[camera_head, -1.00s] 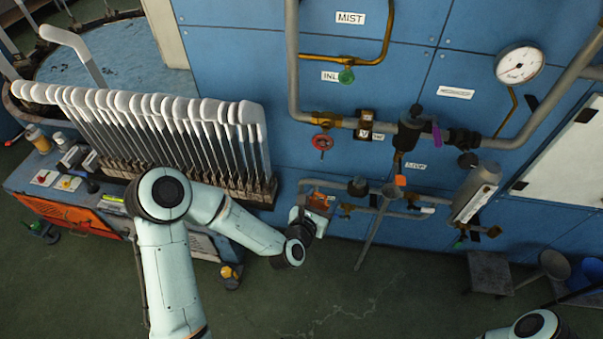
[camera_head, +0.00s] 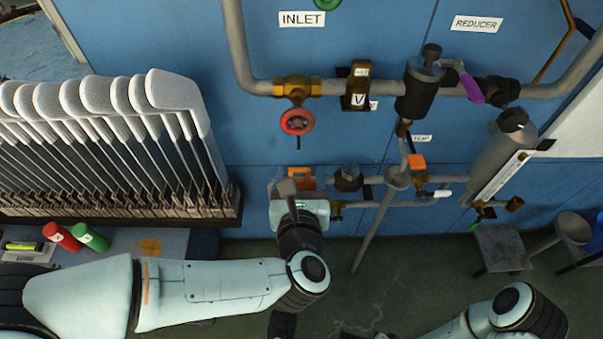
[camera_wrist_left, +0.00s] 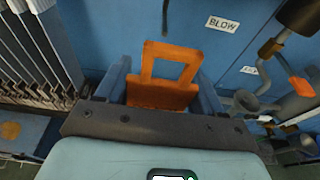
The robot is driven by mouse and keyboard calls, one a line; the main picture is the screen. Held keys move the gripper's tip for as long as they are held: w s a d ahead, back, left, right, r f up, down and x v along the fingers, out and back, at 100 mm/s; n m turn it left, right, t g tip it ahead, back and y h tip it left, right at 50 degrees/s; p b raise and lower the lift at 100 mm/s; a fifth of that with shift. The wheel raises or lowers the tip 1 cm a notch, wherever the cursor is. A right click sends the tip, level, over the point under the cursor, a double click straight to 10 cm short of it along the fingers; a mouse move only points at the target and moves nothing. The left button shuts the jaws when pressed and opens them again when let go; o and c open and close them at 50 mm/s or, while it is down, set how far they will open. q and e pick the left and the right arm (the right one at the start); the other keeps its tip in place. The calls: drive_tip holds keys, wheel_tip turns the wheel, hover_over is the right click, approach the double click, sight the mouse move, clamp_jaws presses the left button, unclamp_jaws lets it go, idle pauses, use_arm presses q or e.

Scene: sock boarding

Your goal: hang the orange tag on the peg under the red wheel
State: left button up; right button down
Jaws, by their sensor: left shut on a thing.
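The orange tag (camera_head: 300,180) is in my left gripper (camera_head: 297,184), below the red wheel (camera_head: 297,121). In the left wrist view the tag (camera_wrist_left: 166,96) stands up between the two fingers of the left gripper (camera_wrist_left: 163,88), its square open frame uppermost. A thin dark peg (camera_head: 298,143) hangs or sticks out just below the red wheel, a little above the tag. A dark rod (camera_wrist_left: 166,18) shows above the tag in the left wrist view, and the tag appears apart from it. My right arm shows at the lower right; its gripper is out of view.
Pipes with valves (camera_head: 427,90) run across the blue wall right of the wheel. A grey lower pipe (camera_head: 375,203) lies right of the left gripper. A rack of white sock boards (camera_head: 120,120) stands at left. A stool (camera_head: 502,248) stands at lower right.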

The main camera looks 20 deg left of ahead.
use_arm(q)
drive_tip(key=shift+f, duration=0.1)
drive_tip(key=shift+a, duration=0.1)
drive_tip(key=shift+w+a, duration=0.2)
drive_tip(key=shift+w, duration=0.6)
drive_tip(key=x, duration=0.4)
drive_tip(key=r+x, duration=0.1)
drive_tip(key=x, duration=0.1)
drive_tip(key=shift+w+a+p, duration=0.1)
drive_tip(key=shift+p, duration=0.2)
drive_tip(key=shift+w, duration=0.1)
drive_tip(key=shift+w+a+f+b, duration=0.15)
drive_tip(key=shift+w+f+b, duration=0.25)
drive_tip(key=shift+b, duration=0.2)
drive_tip(key=shift+w+b, duration=0.15)
drive_tip(key=shift+b, duration=0.2)
use_arm(e)
drive_tip(key=shift+s+d+f, duration=0.1)
drive_tip(key=shift+s+f, duration=0.05)
drive_tip(key=shift+f, duration=0.5)
drive_tip(key=shift+s+d+f, duration=0.1)
drive_tip(key=shift+f, duration=0.5)
